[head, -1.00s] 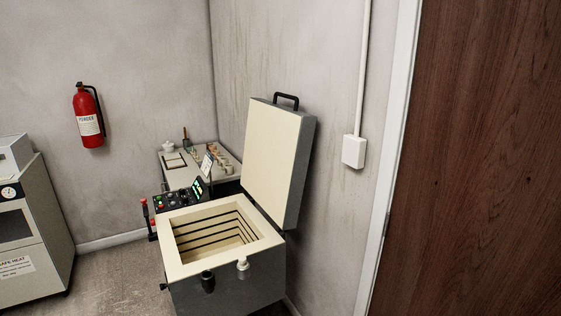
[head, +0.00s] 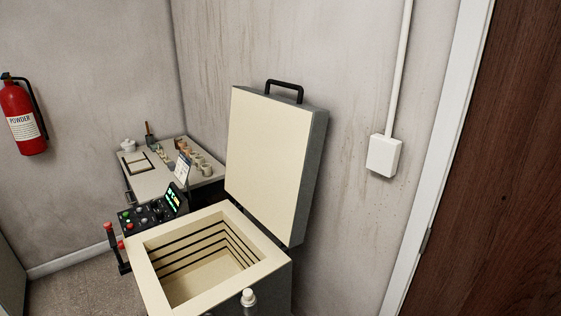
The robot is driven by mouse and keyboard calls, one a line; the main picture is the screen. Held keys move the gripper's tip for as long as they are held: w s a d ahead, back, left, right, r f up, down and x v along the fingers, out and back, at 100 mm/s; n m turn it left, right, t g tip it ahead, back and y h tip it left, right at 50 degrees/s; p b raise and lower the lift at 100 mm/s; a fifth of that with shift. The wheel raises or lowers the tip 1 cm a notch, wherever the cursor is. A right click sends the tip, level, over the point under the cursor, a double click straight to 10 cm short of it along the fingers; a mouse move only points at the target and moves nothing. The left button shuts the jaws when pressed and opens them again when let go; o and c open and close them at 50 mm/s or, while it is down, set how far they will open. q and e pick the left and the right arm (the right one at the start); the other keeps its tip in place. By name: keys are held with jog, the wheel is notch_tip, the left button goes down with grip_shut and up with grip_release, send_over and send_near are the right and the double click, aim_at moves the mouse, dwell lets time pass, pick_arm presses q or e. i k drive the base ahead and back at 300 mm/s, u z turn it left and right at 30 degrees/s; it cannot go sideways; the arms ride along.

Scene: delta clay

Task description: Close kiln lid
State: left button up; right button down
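The kiln (head: 160,290) stands at the lower middle of the head view, a grey box with a cream rim and an empty-looking square chamber with dark grooves. Its lid (head: 270,160) is open and stands nearly upright along the kiln's right side, with a cream inner face and grey edge. A black handle (head: 285,86) is on the lid's top edge. Neither of my grippers shows in the head view.
A control panel (head: 150,212) and red-knobbed lever (head: 112,245) are at the kiln's left. A table (head: 150,180) with small pots stands behind. A fire extinguisher (head: 22,115) hangs at left; a brown door (head: 500,190) is at right.

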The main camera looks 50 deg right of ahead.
aim_at(275, 143)
jog(key=z, duration=0.35)
jog(key=i, duration=0.8)
jog(key=z, duration=0.7)
